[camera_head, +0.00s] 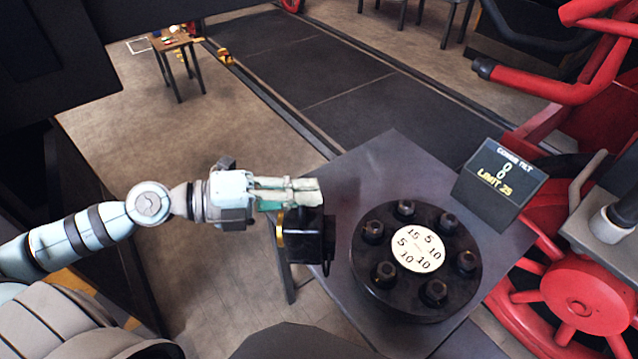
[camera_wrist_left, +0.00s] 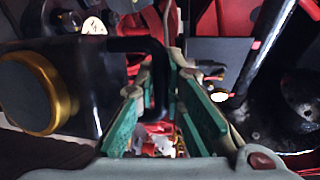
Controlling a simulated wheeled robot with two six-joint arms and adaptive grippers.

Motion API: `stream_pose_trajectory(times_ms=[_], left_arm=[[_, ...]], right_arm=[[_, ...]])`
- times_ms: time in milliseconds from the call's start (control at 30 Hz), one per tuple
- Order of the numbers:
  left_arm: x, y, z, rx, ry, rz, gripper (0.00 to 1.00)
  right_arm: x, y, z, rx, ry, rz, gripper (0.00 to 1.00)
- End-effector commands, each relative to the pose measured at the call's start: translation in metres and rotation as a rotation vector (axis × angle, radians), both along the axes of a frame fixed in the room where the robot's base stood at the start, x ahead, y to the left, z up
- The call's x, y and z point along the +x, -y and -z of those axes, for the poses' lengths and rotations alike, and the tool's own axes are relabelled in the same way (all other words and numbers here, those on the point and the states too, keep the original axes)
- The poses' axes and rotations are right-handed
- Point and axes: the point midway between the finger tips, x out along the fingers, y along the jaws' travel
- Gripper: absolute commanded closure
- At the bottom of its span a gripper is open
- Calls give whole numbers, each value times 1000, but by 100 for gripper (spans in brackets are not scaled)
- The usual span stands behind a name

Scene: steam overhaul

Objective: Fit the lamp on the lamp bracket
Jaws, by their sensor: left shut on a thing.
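The lamp (camera_head: 308,240) is a black box with a gold ring on its left side. In the left wrist view the lamp (camera_wrist_left: 92,85) fills the left part, its gold-rimmed round face turned left. My left gripper (camera_head: 314,191) is shut on the lamp's black handle, which passes between the green-padded fingers (camera_wrist_left: 160,85) in the wrist view. The lamp hangs below the fingers, by the left edge of the dark table. I cannot make out the lamp bracket for certain in either view. My right gripper is not in view.
The dark table (camera_head: 378,160) bears a black bolted flange (camera_head: 400,311) with a numbered white disc, and a sign box (camera_head: 499,186). Red machinery (camera_head: 575,300) with a spoked wheel stands at the right. A small table (camera_head: 176,44) stands far back; floor between is open.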

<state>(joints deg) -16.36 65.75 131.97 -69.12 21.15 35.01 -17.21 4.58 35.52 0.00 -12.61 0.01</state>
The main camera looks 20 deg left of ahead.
Motion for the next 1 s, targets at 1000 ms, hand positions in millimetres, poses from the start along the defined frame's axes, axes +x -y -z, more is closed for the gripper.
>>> stream_pose_trajectory(times_ms=[1000], left_arm=[[193,-65,-107,-7,-2,-457,100]], right_arm=[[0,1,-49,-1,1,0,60]])
